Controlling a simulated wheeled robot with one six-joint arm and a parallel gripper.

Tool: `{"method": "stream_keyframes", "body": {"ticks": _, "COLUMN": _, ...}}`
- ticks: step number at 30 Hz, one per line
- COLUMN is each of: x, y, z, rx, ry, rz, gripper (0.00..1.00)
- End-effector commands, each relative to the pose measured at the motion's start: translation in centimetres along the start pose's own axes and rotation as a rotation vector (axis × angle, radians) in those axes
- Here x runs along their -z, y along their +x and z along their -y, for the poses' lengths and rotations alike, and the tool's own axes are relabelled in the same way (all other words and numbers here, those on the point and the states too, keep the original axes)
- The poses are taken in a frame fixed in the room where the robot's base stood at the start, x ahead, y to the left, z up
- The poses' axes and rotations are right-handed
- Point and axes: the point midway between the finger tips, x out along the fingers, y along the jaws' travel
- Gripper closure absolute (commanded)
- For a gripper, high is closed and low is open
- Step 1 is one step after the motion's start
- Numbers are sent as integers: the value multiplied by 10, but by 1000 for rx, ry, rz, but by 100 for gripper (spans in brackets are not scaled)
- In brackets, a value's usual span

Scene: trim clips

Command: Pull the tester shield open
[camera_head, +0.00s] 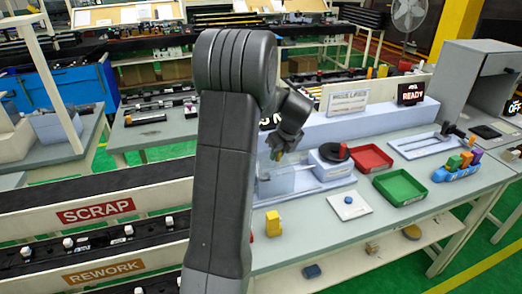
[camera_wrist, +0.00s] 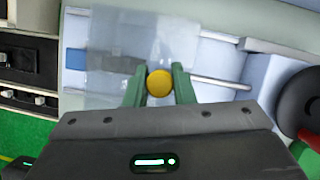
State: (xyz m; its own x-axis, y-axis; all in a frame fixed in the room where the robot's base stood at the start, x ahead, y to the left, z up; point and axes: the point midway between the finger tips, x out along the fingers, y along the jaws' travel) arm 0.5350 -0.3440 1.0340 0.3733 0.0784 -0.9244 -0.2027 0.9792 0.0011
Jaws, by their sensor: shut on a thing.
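The tester shield (camera_wrist: 115,60) is a clear see-through panel over the tester bed. In the head view the shield (camera_head: 290,182) stands on the tester at the middle of the bench, partly hidden by my arm. A round yellow knob (camera_wrist: 159,83) sits at the shield's lower right edge in the wrist view. My gripper (camera_wrist: 158,86) has its two green fingers on either side of the knob and is shut on it. In the head view my gripper (camera_head: 278,156) is at the shield, its fingertips small and partly hidden.
A metal rod (camera_wrist: 222,82) runs right from the shield. A black round part (camera_head: 334,152) stands on a block right of the tester. A red tray (camera_head: 371,158), a green tray (camera_head: 400,187) and a white plate with a blue button (camera_head: 348,200) lie nearby. A yellow block (camera_head: 273,224) stands in front.

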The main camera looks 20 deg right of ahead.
Motion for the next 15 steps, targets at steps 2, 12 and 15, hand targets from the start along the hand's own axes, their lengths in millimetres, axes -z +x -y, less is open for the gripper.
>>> {"method": "stream_keyframes", "body": {"ticks": 2, "x": 2, "y": -5, "z": 16, "rx": 1, "ry": 3, "rz": 2, "gripper": 100}}
{"method": "stream_keyframes", "body": {"ticks": 12, "x": 6, "y": -4, "z": 30, "rx": 2, "ry": -1, "rz": 4, "gripper": 100}}
{"method": "stream_keyframes", "body": {"ticks": 15, "x": 6, "y": -3, "z": 30, "rx": 2, "ry": -1, "rz": 4, "gripper": 100}}
